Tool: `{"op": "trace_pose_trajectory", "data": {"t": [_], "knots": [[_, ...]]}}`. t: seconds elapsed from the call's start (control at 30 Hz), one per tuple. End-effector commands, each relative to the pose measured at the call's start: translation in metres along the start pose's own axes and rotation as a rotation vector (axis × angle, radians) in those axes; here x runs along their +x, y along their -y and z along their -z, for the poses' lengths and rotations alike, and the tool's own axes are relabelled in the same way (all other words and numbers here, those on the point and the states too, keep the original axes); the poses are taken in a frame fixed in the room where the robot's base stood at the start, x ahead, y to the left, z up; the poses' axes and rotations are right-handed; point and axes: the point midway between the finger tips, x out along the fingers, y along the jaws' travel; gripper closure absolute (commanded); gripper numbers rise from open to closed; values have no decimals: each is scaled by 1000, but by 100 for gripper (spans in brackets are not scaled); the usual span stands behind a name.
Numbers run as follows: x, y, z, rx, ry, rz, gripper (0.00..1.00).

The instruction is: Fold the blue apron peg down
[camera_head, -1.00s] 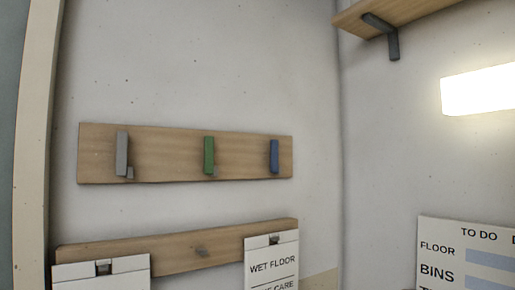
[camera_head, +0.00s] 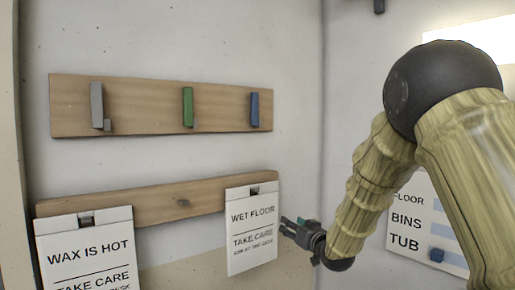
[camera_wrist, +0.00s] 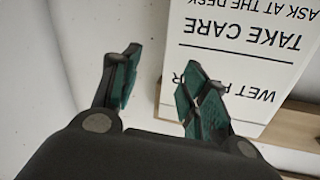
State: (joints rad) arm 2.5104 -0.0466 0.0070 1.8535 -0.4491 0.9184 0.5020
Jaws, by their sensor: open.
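The blue apron peg (camera_head: 254,110) is the rightmost of three pegs on the upper wooden board (camera_head: 146,104) in the head view. It stands upright, flat along the board. A green peg (camera_head: 188,107) is in the middle and a grey peg (camera_head: 97,104) is at the left. My gripper (camera_head: 286,226) is below and right of the blue peg, beside the wet floor sign. In the wrist view my gripper (camera_wrist: 158,92) is open, with nothing between its teal-padded fingers. The blue peg is not in the wrist view.
The wet floor sign (camera_head: 251,228) hangs from the lower wooden board (camera_head: 150,205), close to my gripper; it also shows upside down in the wrist view (camera_wrist: 240,60). A wax sign (camera_head: 90,250) hangs left.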

Motion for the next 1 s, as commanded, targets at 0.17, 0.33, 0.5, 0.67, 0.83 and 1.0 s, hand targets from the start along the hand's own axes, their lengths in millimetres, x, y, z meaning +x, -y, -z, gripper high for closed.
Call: {"op": "trace_pose_trajectory", "data": {"t": [0.17,0.33,0.5,0.67,0.83,1.0], "knots": [[8,54,161,-62,-199,120,55],[-7,102,274,-115,-331,215,55],[-23,133,336,-148,-402,271,55],[-25,143,355,-157,-420,287,55],[-10,149,364,-158,-420,288,55],[14,158,375,-159,-419,288,55]]}}
